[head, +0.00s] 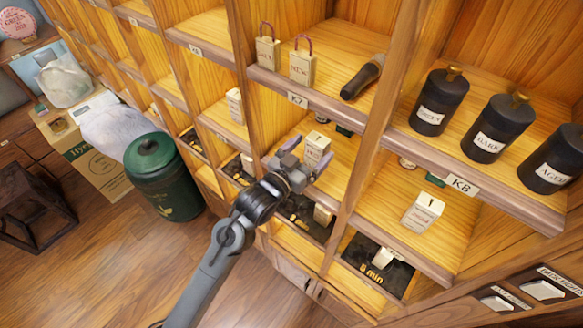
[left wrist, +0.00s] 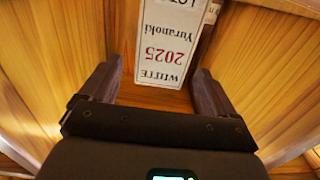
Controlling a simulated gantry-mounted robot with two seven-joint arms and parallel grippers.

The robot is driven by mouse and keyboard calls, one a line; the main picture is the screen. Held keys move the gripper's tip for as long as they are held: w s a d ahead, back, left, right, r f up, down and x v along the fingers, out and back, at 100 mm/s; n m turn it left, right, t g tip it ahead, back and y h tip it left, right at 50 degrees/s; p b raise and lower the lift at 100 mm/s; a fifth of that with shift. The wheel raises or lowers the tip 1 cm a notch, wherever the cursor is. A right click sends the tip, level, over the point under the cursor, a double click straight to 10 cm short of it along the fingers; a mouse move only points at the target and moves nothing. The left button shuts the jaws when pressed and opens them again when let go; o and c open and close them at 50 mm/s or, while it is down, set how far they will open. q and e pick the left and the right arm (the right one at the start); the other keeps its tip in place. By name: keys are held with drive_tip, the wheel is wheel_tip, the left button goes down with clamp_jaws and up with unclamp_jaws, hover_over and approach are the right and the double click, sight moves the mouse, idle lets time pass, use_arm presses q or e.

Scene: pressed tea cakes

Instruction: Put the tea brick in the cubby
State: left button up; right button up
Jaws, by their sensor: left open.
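A pale tea brick (head: 316,147) with dark lettering stands in a cubby in the middle of the head view, just beyond my left gripper (head: 302,168). My left gripper is open at the mouth of this cubby. In the left wrist view the white label of the tea brick (left wrist: 166,47) reads "WHITE 2025 Yuranoki", upside down. There the brick lies ahead of and between the two spread fingers of my left gripper (left wrist: 155,92), with wood showing at both sides. I cannot tell whether a finger touches it. My right gripper is not in view.
Cubby dividers and shelf edges stand close around the gripper. Another pale box (head: 422,213) stands in the cubby to the right. Black labelled canisters (head: 439,103), two padlock-shaped items (head: 302,65) and a dark cylinder (head: 363,77) occupy upper cubbies. A green bin (head: 162,180) stands on the floor left.

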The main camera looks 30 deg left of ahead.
use_arm(q)
drive_tip(key=s+a, duration=0.2)
drive_tip(key=s, duration=0.6)
drive_tip(key=s+f+g+y, duration=0.3)
drive_tip(key=s+f+g, duration=1.1)
drive_tip(key=s+f, duration=0.6)
drive_tip(key=s, duration=0.4)
drive_tip(key=shift+a, duration=0.4)
drive_tip(key=shift+r, duration=0.1)
wheel_tip(320, 180, up, 25)
drive_tip(key=p, duration=2.4)
drive_tip(key=shift+p, duration=0.4)
